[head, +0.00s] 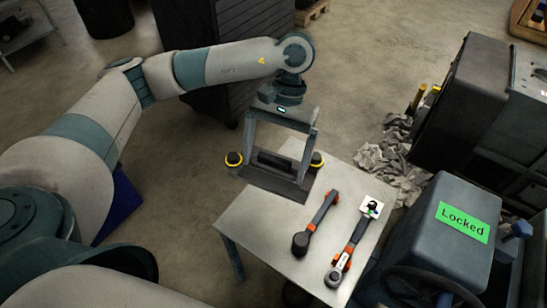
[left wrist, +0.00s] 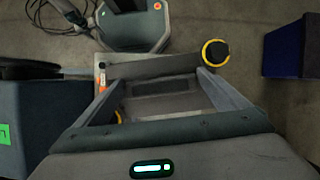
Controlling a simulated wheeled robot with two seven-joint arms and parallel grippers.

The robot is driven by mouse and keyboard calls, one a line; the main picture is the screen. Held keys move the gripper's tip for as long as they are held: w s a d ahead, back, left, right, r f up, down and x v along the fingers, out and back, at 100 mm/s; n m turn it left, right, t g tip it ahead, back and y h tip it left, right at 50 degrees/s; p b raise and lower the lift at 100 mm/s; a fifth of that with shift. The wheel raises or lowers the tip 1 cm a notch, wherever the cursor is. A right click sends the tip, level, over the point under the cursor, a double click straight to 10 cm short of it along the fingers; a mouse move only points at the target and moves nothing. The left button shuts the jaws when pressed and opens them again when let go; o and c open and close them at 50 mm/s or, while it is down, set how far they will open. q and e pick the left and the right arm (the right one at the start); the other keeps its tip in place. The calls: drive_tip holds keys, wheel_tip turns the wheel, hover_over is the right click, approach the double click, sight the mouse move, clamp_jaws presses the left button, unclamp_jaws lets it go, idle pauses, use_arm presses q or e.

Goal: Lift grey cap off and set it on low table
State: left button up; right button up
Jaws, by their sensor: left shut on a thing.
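The grey cap (head: 272,181) is a dark grey block with a black recess in its face and a yellow-and-black knob at each end. My left gripper (head: 277,160) is shut on it, with one finger towards each end. The cap is at the far left part of the low table (head: 250,222), and its left knob reaches past the table's edge. I cannot tell exactly how high it is above the tabletop. The left wrist view shows the cap (left wrist: 160,88) between the fingers, with one knob clear at the right. My right gripper is not in view.
Two orange-and-dark wrenches (head: 317,222) (head: 350,245) and a small white card (head: 371,207) lie on the table's right half. The tabletop's left front is bare. A grey housing with a green "Locked" label (head: 462,221) stands at right.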

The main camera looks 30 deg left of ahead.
use_arm(q)
drive_tip(key=w+a+f+n+t+h+b, duration=0.1)
drive_tip(key=w+a+f+n+t+b, duration=0.1)
drive_tip(key=f+n, duration=0.8)
drive_tip(key=w+a+f+n+t+h+b, duration=0.2)
drive_tip(key=w+f+n+t+b, duration=0.1)
drive_tip(key=f+n, duration=0.8)
drive_tip(key=n+t+b, duration=0.1)
drive_tip(key=n+t, duration=0.1)
drive_tip(key=n, duration=0.1)
drive_tip(key=shift+w+a+n+h, duration=0.3)
drive_tip(key=shift+n, duration=0.1)
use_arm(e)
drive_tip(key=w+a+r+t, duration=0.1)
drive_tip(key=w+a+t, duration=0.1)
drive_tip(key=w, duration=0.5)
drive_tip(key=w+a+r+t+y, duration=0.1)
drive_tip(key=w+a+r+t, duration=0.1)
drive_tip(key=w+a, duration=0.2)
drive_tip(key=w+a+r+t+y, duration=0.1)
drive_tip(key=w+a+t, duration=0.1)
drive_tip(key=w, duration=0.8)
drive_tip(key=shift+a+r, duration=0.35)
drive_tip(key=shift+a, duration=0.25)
use_arm(q)
drive_tip(key=shift+f, duration=0.1)
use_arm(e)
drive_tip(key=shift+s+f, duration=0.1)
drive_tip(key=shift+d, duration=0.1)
